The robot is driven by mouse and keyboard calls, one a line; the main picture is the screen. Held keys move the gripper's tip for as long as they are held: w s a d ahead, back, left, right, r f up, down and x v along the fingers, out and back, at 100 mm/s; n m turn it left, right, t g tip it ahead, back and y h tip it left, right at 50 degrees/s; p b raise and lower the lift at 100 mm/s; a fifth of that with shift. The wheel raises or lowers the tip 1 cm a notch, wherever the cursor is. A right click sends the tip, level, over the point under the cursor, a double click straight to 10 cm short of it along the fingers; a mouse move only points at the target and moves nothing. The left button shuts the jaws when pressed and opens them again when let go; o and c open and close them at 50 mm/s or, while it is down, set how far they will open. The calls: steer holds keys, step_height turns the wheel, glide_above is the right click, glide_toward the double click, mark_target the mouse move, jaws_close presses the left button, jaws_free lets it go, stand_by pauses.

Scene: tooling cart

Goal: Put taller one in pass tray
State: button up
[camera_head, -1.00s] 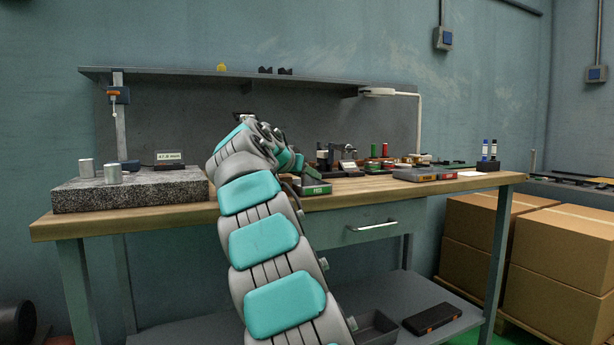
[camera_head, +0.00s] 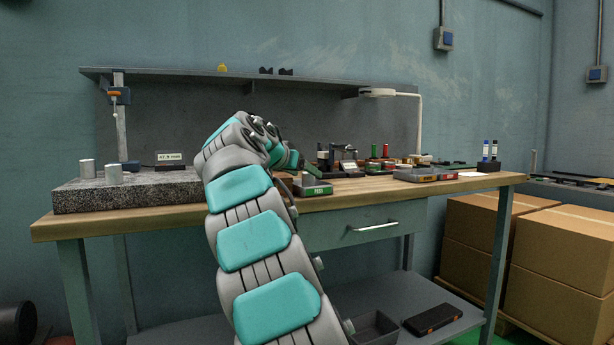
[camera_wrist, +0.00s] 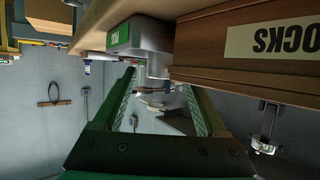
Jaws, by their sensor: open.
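Two silver metal cylinders stand upright and apart on a speckled granite block (camera_head: 130,197) at the left of the bench: a left cylinder (camera_head: 87,168) and a right cylinder (camera_head: 113,174). I cannot surely tell which is taller. The grey pass tray (camera_head: 314,190), with a green PASS label, sits near the bench's front edge; it also shows upside down in the wrist view (camera_wrist: 150,35). My gripper (camera_wrist: 160,82) is open, its green fingers apart beside the tray. A silver shape (camera_wrist: 157,66) shows beyond and between the fingers; I cannot tell what it is.
A brown wooden box (camera_wrist: 210,55) with a label ending in "OCKS" is close to my gripper. A small display (camera_head: 169,158) stands behind the granite block. Another tray with a red label (camera_head: 425,176) and several small tools stand to the right.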

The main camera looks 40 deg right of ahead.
steer(key=v, duration=0.9)
steer(key=shift+a, duration=0.15)
steer(key=s+a+f+n+g+y+p, duration=0.2)
steer(key=s+a+f+n+y, duration=0.15)
steer(key=s+f, duration=0.55)
steer(key=s+a+f+n+g+y+p, duration=0.1)
steer(key=s+a+f+n+y+p, duration=0.15)
steer(key=s+a+f, duration=0.45)
steer(key=s+a+f+n+g+y, duration=0.2)
steer(key=s+a+f+n+y, duration=0.1)
steer(key=s+a+f, duration=0.6)
steer(key=s+a+f+n+g+y+p, duration=0.1)
steer(key=s+a+f+n+y, duration=0.2)
steer(key=s+a+f, duration=0.5)
steer(key=s+f+n, duration=0.1)
steer(key=s+f, duration=0.4)
steer(key=s, duration=0.1)
steer(key=shift+s+a+g, duration=0.3)
steer(key=shift+a+g, duration=0.1)
